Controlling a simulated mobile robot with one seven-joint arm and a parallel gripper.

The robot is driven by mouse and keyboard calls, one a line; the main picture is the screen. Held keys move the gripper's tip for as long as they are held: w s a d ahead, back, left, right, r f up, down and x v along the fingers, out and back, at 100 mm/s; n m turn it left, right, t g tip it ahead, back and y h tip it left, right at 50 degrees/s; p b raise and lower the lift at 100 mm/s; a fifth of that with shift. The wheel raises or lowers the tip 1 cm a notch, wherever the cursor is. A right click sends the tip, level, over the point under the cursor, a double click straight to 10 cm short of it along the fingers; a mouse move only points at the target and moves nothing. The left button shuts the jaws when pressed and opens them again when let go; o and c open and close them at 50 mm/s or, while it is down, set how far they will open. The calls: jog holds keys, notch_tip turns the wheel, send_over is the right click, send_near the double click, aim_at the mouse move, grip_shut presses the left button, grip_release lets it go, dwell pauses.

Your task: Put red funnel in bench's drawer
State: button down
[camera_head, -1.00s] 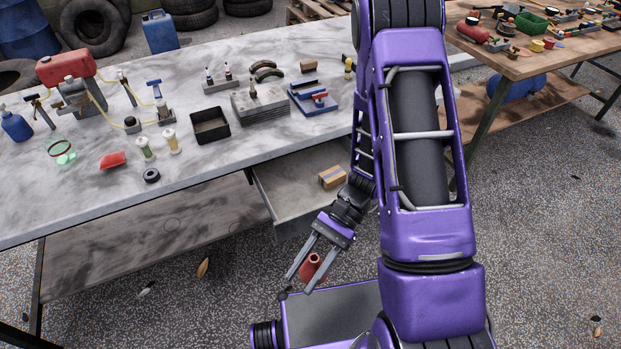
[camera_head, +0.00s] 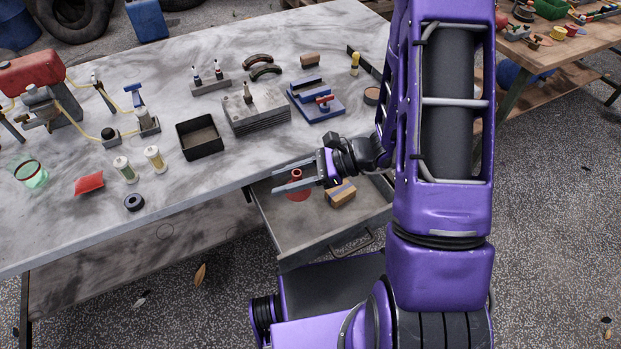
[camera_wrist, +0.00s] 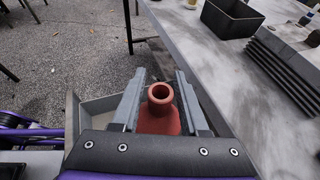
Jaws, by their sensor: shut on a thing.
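The red funnel (camera_wrist: 160,112) is between the two fingers of my gripper (camera_wrist: 160,98) in the wrist view, its narrow spout facing the camera. My gripper (camera_head: 282,182) is shut on it. In the head view the funnel (camera_head: 298,195) shows partly below the fingers, over the left part of the open drawer. The bench's drawer (camera_head: 318,228) is pulled out under the bench's front edge. A small cardboard box (camera_head: 341,194) with a blue stripe lies in the drawer, right of the funnel. The head view does not show clearly how high the funnel is above the drawer floor.
The bench top (camera_head: 235,172) juts out just behind and left of my gripper. On it stand a black tray (camera_head: 200,137), a stack of grey plates (camera_head: 257,110) and a blue fixture (camera_head: 317,101). The drawer's front part is bare.

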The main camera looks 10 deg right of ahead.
notch_tip(320, 180, down, 10)
jog(key=shift+r+b, duration=0.1)
jog(key=shift+b, duration=0.95)
jog(key=shift+c, duration=2)
grip_release()
jog(key=p+v, duration=0.1)
jog(key=v, duration=1.1)
